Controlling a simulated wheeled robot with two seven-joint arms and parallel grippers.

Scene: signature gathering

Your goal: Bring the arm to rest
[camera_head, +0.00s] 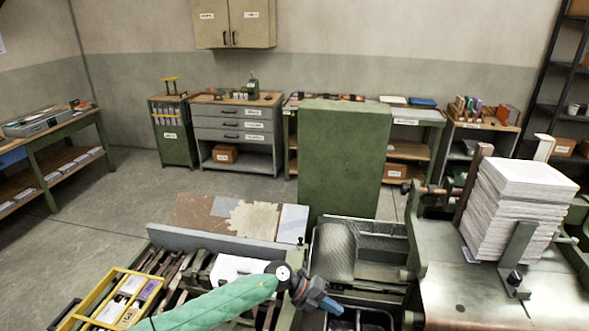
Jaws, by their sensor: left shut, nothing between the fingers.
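My left arm, in a green sleeve, reaches in from the bottom left of the head view. My left gripper (324,300) is at the lower middle, shut and empty, with dark and blue parts at its end. It appears above the front of the green machine, beside a dark trough (370,243). A white piece (236,268) lies partly hidden behind the arm. My right gripper is not in view.
A stack of paper (515,205) stands on a metal table (455,290) at right. A tall green panel (343,160) rises behind the trough. A yellow-framed tray (75,318) is at lower left. Workbenches line the back wall, with open floor in front of them.

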